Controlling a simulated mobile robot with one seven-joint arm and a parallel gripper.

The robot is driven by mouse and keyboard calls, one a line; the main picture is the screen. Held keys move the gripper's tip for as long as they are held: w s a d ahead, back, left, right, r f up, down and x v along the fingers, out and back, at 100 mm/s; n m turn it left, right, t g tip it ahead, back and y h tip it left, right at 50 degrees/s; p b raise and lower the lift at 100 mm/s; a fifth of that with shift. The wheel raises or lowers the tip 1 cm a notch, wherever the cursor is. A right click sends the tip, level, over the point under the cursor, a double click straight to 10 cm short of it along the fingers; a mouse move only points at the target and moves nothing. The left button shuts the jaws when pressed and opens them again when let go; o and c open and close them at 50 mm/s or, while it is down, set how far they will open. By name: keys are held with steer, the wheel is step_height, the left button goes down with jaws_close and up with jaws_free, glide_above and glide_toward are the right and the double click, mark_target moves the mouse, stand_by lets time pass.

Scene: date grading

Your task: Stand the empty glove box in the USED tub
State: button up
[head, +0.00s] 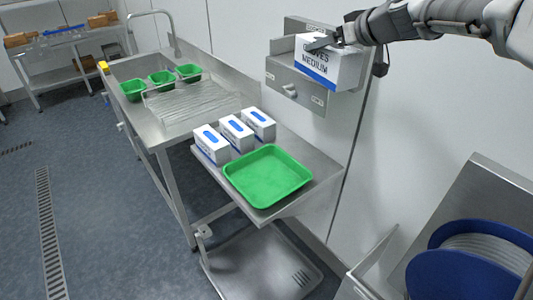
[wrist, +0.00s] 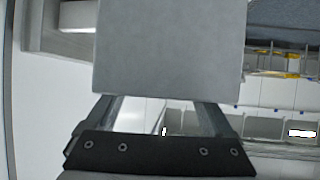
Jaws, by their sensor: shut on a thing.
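A white glove box with a blue band, marked GLOVES MEDIUM (head: 322,66), is in my gripper (head: 338,40) at the steel wall holder (head: 293,88). The box's upper part is between the jaws. In the head view it overlaps the holder's right part; I cannot tell whether it touches it. In the wrist view the box shows as a plain grey face (wrist: 170,48) between the two fingers (wrist: 158,112), hiding what lies behind. A shallow green tub (head: 268,176) lies empty on the steel shelf below; no USED label is readable on it.
Three white and blue boxes (head: 236,132) stand in a row behind the tub on the shelf (head: 312,166). Several small green tubs (head: 161,82) stand at the sink bench. A blue-rimmed reel (head: 470,262) is at the lower right. Space above the green tub is clear.

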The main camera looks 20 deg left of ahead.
steer(key=s+d+f+m+t+h, duration=0.2)
steer(key=d+f+m+h, duration=0.2)
steer(key=d+f, duration=0.6)
steer(key=s+d+f+m+t+h, duration=0.1)
steer(key=d+f+m+h, duration=0.4)
steer(key=d+f, duration=0.6)
steer(key=shift+s+d+f+m+t, duration=0.35)
steer(key=shift+d+t, duration=0.35)
steer(key=shift+d, duration=1.65)
steer(key=shift+r, duration=0.15)
